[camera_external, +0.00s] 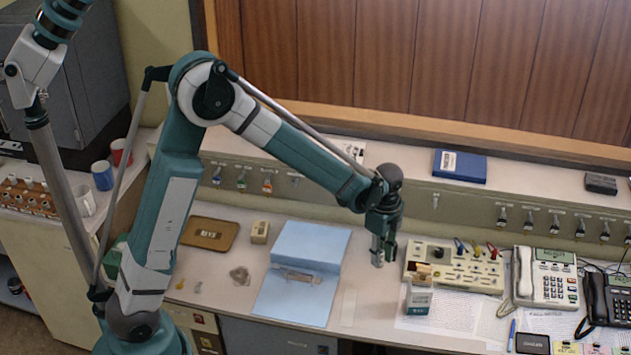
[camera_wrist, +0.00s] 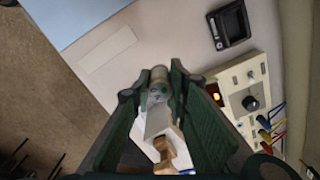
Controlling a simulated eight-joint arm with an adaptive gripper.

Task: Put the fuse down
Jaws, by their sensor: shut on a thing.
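My gripper (camera_external: 382,250) hangs over the counter between the blue folder and the switch panel. It is shut on the fuse, a grey metallic cylinder (camera_external: 376,250) held roughly upright. In the wrist view the fuse (camera_wrist: 159,84) sits between the two dark green fingers (camera_wrist: 160,95). The fuse looks to be above the counter, but the gap beneath it is hard to judge. The fingers hide part of its sides.
A small box (camera_external: 418,300) with a wooden-looking piece at its top stands close by. The switch panel (camera_external: 455,268) with coloured leads lies right. The open blue folder (camera_external: 292,305) lies left. A pale strip (camera_external: 348,308) lies on bare counter between. A black device (camera_wrist: 230,25) shows beyond.

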